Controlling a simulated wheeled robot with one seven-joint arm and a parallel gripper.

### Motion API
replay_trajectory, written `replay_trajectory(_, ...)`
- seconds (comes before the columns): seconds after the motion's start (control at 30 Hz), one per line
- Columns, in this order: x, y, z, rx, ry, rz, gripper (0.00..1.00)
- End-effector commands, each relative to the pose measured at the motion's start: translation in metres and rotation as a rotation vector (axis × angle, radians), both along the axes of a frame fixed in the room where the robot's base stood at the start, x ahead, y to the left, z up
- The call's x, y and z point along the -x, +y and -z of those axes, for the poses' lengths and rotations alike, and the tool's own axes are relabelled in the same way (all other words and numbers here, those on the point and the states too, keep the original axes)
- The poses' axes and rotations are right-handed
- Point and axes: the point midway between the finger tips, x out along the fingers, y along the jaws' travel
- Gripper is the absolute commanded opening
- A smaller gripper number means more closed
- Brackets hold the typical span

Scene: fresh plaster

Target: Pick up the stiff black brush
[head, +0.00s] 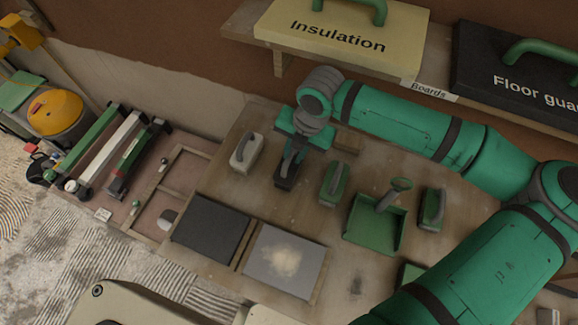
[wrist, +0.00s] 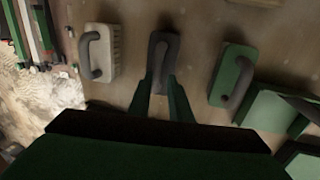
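The stiff black brush (head: 287,177) lies on the wooden worktop, between a pale brush (head: 244,153) on its left and a green brush (head: 334,184) on its right. In the wrist view the black brush (wrist: 164,43) is at top centre, with its grey handle running toward me. My gripper (head: 293,150) is directly over the black brush, pointing down. In the wrist view its two fingers (wrist: 161,80) are apart, with their tips on either side of the near part of the handle. I cannot see clear contact. The fingers partly hide the near end of the brush.
A green dustpan (head: 364,232) and another green brush (head: 432,208) lie to the right. A black pad (head: 210,228) and a grey plaster-smeared pad (head: 286,260) lie in front. A shelf (head: 278,62) with Insulation and Floor guard boards overhangs behind. Spirit levels (head: 110,145) lie at the left.

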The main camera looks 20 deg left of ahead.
Motion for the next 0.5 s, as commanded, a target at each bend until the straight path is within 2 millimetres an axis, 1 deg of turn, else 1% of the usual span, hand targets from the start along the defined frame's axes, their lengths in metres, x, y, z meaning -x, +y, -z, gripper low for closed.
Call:
replay_trajectory(0.1,0.0,0.009,0.018,0.003,0.001,-0.01,0.18)
replay_trajectory(0.23,0.0,0.014,0.034,0.001,0.002,-0.014,0.18)
replay_trajectory(0.33,-0.001,0.016,0.04,0.0,0.0,-0.014,0.18)
replay_trajectory(0.5,-0.001,0.016,0.042,0.0,-0.001,-0.013,0.18)
